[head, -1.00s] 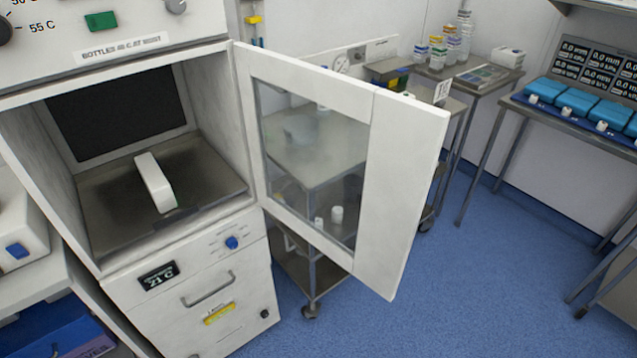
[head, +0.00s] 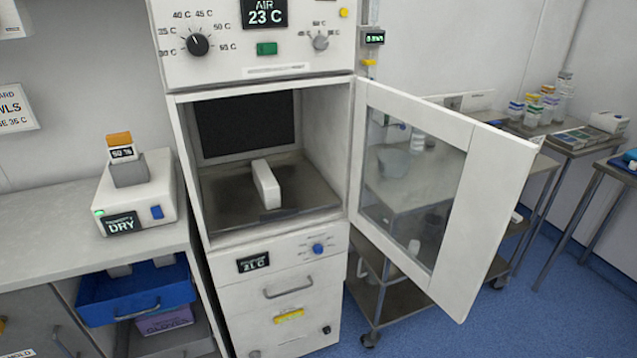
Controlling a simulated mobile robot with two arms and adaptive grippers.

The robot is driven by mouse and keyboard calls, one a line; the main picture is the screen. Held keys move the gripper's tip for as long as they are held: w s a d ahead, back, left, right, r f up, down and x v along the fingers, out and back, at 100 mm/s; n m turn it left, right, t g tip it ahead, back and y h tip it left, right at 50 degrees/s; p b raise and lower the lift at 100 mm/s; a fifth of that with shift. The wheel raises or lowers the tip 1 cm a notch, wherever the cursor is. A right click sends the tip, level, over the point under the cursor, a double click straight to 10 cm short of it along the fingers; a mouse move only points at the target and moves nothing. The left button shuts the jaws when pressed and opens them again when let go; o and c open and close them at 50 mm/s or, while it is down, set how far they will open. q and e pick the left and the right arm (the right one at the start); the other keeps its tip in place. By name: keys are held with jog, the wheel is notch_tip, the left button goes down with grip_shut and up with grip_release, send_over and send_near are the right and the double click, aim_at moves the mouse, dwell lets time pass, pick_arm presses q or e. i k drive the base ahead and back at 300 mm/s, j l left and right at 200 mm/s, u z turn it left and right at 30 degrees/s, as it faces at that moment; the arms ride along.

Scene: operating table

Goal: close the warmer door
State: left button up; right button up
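The warmer door (head: 487,205) is a white framed panel with a glass window. It is hinged at the right side of the warmer cabinet (head: 258,84) and stands wide open, swung out to the right. The warmer's chamber (head: 222,195) is open to view and holds a white upright block-like object (head: 266,184). Through the door's glass, a metal trolley behind it is visible. Neither of my grippers shows in the head view.
A counter (head: 50,215) with a white device marked DRY (head: 137,199) stands left of the warmer. Below it a blue drawer (head: 125,294) sticks out. A metal trolley (head: 382,312) stands behind the door. Blue floor (head: 550,310) is clear at the lower right.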

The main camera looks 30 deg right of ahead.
aim_at(499, 165)
jog(key=l+u, duration=0.35)
jog(key=l, duration=0.7)
jog(key=l+u, duration=0.4)
jog(key=l, duration=1.4)
jog(key=k+l, duration=0.1)
jog(key=l, duration=0.65)
